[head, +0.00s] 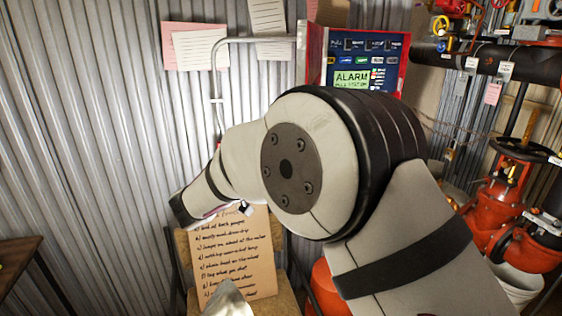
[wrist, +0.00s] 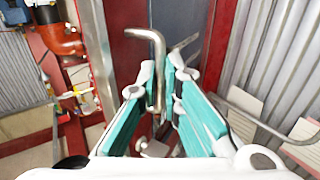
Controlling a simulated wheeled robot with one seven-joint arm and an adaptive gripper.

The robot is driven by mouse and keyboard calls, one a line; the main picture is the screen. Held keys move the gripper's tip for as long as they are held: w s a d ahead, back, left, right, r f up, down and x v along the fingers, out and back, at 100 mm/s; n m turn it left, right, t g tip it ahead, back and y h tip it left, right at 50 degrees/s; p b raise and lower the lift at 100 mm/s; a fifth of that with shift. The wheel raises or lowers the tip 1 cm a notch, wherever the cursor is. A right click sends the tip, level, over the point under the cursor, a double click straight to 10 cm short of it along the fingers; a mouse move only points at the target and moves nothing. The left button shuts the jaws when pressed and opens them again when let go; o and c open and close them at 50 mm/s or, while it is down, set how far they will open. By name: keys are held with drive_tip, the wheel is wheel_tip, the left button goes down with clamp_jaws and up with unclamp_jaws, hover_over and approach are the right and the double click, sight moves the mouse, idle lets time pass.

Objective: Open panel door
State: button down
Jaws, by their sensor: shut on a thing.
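The red-framed alarm panel (head: 362,50) is on the corrugated wall at the top middle of the head view. It has a blue face with labels and a green ALARM screen, and my arm covers its lower part. In the wrist view, a bent metal handle (wrist: 157,45) stands in front of a red frame (wrist: 128,25) and a grey-blue surface (wrist: 185,18). My gripper (wrist: 164,72), with teal and white fingers, is shut on the handle. The head view does not show my fingertips clearly. I cannot tell how far the door is open.
Orange-red pipes and valves (head: 510,190) crowd the right side. A thin metal conduit (head: 250,40) runs on the wall beside the panel. A cardboard checklist (head: 235,260) leans on a chair below. A wooden table (head: 15,260) is at the lower left.

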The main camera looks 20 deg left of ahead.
drive_tip(key=shift+w+d+r, duration=0.25)
drive_tip(key=shift+w, duration=0.1)
drive_tip(key=c, duration=1.8)
unclamp_jaws()
drive_tip(key=shift+o, duration=0.2)
drive_tip(key=shift+f, duration=0.1)
drive_tip(key=shift+s+a, duration=0.15)
drive_tip(key=v, duration=1.1)
drive_tip(key=shift+s, duration=0.35)
drive_tip(key=shift+a+f, duration=0.1)
drive_tip(key=shift+a, duration=0.1)
